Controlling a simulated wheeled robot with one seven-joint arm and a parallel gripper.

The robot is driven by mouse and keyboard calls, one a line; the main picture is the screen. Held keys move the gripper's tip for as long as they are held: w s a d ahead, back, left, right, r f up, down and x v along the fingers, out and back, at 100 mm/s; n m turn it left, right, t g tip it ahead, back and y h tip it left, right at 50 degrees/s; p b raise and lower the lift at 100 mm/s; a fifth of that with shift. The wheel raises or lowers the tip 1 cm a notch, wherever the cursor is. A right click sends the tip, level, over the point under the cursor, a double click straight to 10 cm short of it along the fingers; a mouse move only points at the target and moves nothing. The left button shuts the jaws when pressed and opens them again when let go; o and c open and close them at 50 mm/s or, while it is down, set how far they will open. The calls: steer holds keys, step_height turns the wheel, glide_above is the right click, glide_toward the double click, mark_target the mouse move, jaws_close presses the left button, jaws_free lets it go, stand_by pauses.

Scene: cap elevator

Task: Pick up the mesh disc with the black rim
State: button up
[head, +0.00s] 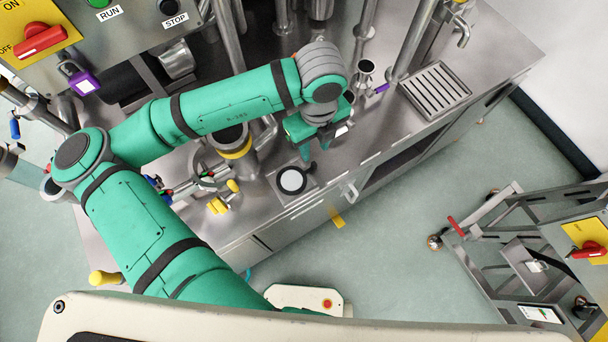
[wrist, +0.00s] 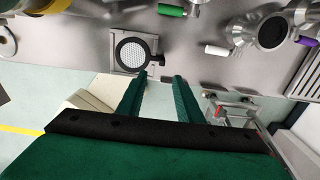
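The mesh disc with the black rim (head: 292,181) lies flat on a square metal plate (head: 276,197) near the front edge of the steel bench. In the wrist view the disc (wrist: 138,52) shows its pale mesh, with a small dark knob beside it on the right. My gripper (head: 313,150) is above the bench, just behind the disc in the head view. In the wrist view my gripper (wrist: 160,78) has its two fingers apart with nothing between them. The disc is beyond the left fingertip and apart from it.
A steel cup-like fitting (wrist: 271,30) and a green cylinder (wrist: 172,10) are on the bench. A yellow-banded pipe (head: 236,150) and yellow-handled valves (head: 217,206) stand left of the plate. A slotted drain tray (head: 434,90) is at the right. A wheeled cart (head: 520,262) stands on the floor.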

glide_above(314, 164)
steer(key=f, duration=0.4)
steer(key=shift+s+f, duration=0.25)
steer(key=shift+f, duration=0.05)
steer(key=shift+w+f, duration=0.15)
steer(key=shift+f, duration=1.15)
steer(key=shift+w+f, duration=0.15)
steer(key=shift+f, duration=1.1)
jaws_close()
